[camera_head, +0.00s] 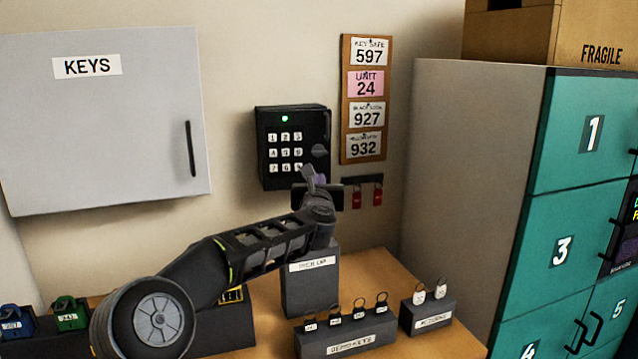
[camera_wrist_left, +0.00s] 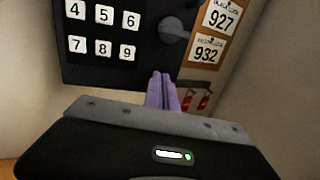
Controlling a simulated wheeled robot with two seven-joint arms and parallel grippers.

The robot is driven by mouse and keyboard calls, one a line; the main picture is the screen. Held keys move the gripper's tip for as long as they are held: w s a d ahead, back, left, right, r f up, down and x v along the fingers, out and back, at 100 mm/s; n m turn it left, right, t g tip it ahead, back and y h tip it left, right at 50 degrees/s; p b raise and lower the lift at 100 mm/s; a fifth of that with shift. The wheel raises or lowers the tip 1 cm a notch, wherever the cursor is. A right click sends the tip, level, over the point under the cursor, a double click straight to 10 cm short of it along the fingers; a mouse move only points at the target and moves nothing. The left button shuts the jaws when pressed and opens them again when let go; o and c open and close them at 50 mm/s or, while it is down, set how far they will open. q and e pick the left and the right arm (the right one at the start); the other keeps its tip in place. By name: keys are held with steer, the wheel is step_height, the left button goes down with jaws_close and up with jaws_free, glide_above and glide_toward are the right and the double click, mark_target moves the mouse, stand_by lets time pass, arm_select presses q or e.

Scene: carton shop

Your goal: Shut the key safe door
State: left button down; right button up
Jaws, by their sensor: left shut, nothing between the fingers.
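The black key safe (camera_head: 291,147) hangs on the wall at the middle of the head view, with a white number keypad, a green light and a dark round knob. Its door looks closed or nearly so; I cannot tell whether a gap is left. The safe also fills the top of the left wrist view (camera_wrist_left: 120,42). My left gripper (camera_head: 309,172) is shut and empty, just below the safe's lower right part. Its purple fingertips (camera_wrist_left: 161,92) point up at the safe's lower edge; I cannot tell whether they touch it. My right gripper is not in view.
A grey KEYS cabinet (camera_head: 105,120) hangs at left. A code board (camera_head: 364,99) and red key tags (camera_head: 357,197) are right of the safe. Below, a PICK UP block (camera_head: 311,285) and key stands (camera_head: 345,337) occupy the wooden desk (camera_head: 400,285). Teal lockers (camera_head: 570,220) stand at right.

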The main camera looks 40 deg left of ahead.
arm_select(q)
steer(key=shift+w+a, duration=0.2)
steer(key=shift+w, duration=0.05)
stand_by(0.3)
steer(key=s+d+b, duration=0.4)
steer(key=d+b, duration=0.2)
steer(key=shift+s+d, duration=0.3)
steer(key=shift+d, duration=0.05)
stand_by(0.5)
stand_by(0.5)
